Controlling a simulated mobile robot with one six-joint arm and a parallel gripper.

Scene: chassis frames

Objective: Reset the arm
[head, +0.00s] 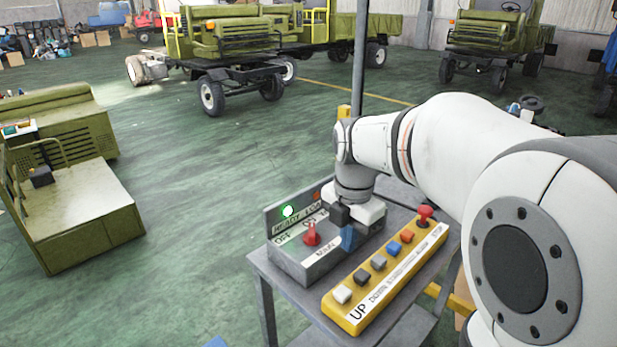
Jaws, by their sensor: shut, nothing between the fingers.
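My arm reaches in from the right in the head view. My gripper (350,238) points down over the right part of a grey control box and is shut with nothing in it. The grey control box (290,262) stands on a grey metal stand. It has a red knob (311,234) beside OFF and MAIN labels, and a lit green lamp (288,211) by the word READY. The gripper is just right of the red knob. Whether the fingertips touch the box cannot be told. My wrist and gripper hide part of the box's right side.
A thin post (360,60) rises behind. Green vehicles (235,45) stand farther back.

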